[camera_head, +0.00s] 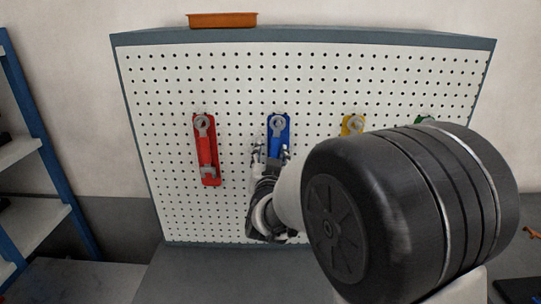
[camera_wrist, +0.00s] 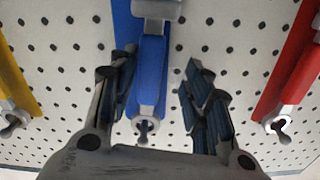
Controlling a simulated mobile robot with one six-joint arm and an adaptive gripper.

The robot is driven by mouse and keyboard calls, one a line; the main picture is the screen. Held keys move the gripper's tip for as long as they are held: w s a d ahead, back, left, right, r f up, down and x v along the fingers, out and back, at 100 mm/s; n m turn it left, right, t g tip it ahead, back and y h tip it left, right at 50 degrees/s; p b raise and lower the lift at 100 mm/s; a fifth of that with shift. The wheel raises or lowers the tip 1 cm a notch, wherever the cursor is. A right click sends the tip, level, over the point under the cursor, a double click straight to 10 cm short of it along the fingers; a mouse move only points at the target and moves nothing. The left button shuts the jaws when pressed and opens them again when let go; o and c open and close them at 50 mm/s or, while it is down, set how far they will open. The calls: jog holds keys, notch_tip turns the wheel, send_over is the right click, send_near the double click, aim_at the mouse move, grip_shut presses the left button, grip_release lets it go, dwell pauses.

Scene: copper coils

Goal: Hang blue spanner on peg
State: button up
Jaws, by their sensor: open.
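The blue spanner (camera_head: 278,124) is upright against its blue backing on the pegboard, with its grey ring end at the top, at the peg. In the wrist view, which appears upside down, its blue shank (camera_wrist: 151,75) runs between my fingers and its ring end (camera_wrist: 145,126) is near the bottom. The peg itself is hard to make out. My gripper (camera_head: 271,153) is in front of the spanner's lower part and hides it in the head view. In the wrist view my gripper (camera_wrist: 158,68) is open, one finger on each side of the shank, with visible gaps.
A red spanner (camera_head: 206,150) hangs to the left and a yellow one (camera_head: 353,124) to the right. A green one (camera_head: 425,120) is mostly hidden by my arm. An orange tray (camera_head: 222,20) sits on top of the pegboard (camera_head: 160,90). A blue shelf rack (camera_head: 30,110) stands left.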

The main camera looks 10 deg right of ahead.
jog(key=s+a+f+n+g+y, duration=0.1)
jog(key=s+a+g+y, duration=0.1)
jog(key=s, duration=0.6)
jog(key=s+a+f+n+g+y, duration=0.1)
jog(key=s+a+g+y, duration=0.15)
jog(key=s, duration=0.55)
jog(key=s+d+f+n+g, duration=0.1)
jog(key=s+d+f+g, duration=0.2)
jog(key=s, duration=0.9)
jog(key=s+d+f+n+g+h, duration=0.1)
jog(key=s+d+f+g, duration=0.2)
jog(key=s, duration=1)
jog(key=shift+n+g, duration=0.3)
jog(key=shift+g, duration=0.95)
jog(key=shift+s, duration=0.1)
